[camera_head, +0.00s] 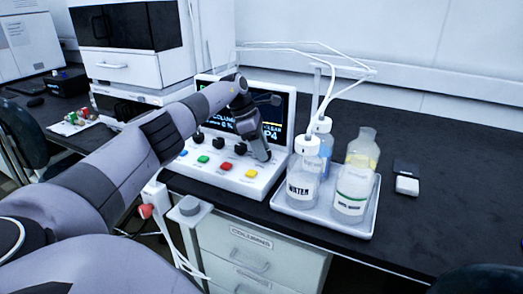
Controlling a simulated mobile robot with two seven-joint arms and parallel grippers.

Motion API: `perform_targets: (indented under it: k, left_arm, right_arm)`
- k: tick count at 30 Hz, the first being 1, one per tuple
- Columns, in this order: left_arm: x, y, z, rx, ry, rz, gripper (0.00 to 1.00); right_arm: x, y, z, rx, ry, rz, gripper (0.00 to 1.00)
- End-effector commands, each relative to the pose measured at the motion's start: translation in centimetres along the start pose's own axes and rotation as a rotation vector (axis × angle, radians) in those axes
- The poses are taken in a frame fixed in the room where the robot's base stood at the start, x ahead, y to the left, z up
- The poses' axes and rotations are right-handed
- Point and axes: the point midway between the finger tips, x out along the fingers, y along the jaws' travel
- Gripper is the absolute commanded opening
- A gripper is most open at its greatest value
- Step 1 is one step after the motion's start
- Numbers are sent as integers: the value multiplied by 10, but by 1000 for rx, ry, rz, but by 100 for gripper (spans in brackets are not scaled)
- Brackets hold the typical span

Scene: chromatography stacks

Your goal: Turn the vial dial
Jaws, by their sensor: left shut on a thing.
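The white control console (215,179) stands on the dark bench, with a screen at its back and a row of black dials on its sloped front. My left gripper (261,154) reaches over the console from the left and points down at the right end of this row. It is shut on the dial there, which its fingers mostly hide. I cannot read the dial's label or see which way it points. Another black dial (240,148) shows just left of the gripper. My right gripper is not in view.
Several coloured buttons, including a yellow one (251,173), sit below the dials. Right of the console, a white tray (325,222) holds bottles, one labelled WATER (303,181), with thin tubes rising above. The bench farther right is mostly clear.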

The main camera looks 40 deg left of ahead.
Motion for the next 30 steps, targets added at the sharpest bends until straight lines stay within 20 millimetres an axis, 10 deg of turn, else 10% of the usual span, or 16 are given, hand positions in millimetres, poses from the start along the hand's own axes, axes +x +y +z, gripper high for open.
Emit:
perform_targets:
  k: [27,28,30]
  left_arm:
    - [-1,1,1,95,1,-36,11]
    - [-1,1,1,95,1,-36,48]
    - [-1,1,1,95,1,-36,67]
  right_arm:
    - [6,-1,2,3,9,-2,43]
    - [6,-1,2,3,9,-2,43]
    - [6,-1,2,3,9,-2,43]
